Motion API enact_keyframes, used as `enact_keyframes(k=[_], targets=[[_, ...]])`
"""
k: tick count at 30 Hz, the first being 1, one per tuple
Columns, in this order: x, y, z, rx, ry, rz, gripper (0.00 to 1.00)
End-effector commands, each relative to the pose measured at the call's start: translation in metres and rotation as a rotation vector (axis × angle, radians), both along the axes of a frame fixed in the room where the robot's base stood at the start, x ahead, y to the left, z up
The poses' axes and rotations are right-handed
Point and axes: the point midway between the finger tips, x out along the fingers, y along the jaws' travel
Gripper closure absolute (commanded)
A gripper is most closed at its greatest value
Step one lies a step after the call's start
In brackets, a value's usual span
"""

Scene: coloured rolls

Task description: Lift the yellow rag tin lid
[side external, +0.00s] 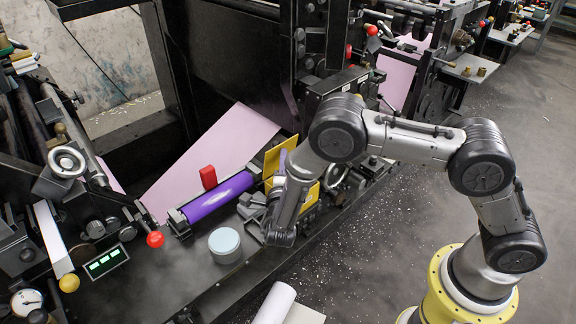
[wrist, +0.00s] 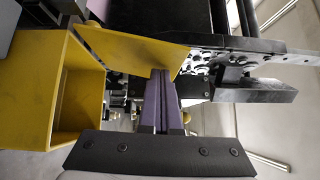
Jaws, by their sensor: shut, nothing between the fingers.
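The yellow rag tin (wrist: 85,95) stands open at the left of the wrist view, its inside empty where I can see it. Its yellow lid (wrist: 125,45) is swung up, away from the opening. In the side external view the lid (side external: 280,152) stands steeply tilted, and part of the tin (side external: 311,193) shows beside my arm, which hides the rest. My gripper (wrist: 161,75) is shut and empty, its purple-grey fingers together. The fingertips overlap the lid's lower edge in the wrist view; I cannot tell whether they touch it.
A purple roller (side external: 218,197) and a red block (side external: 208,177) lie left of the lid. A round tin with a pale blue top (side external: 224,242) stands on the dark bench in front. Dark machine frames and a perforated metal bar (wrist: 250,57) are close to my gripper.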

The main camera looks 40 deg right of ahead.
Motion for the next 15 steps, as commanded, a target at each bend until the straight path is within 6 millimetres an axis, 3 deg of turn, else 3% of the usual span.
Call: enact_keyframes(k=[15], targets=[[0.022,0.0,0.008,-0.001,-0.008,-0.001,1.0]])
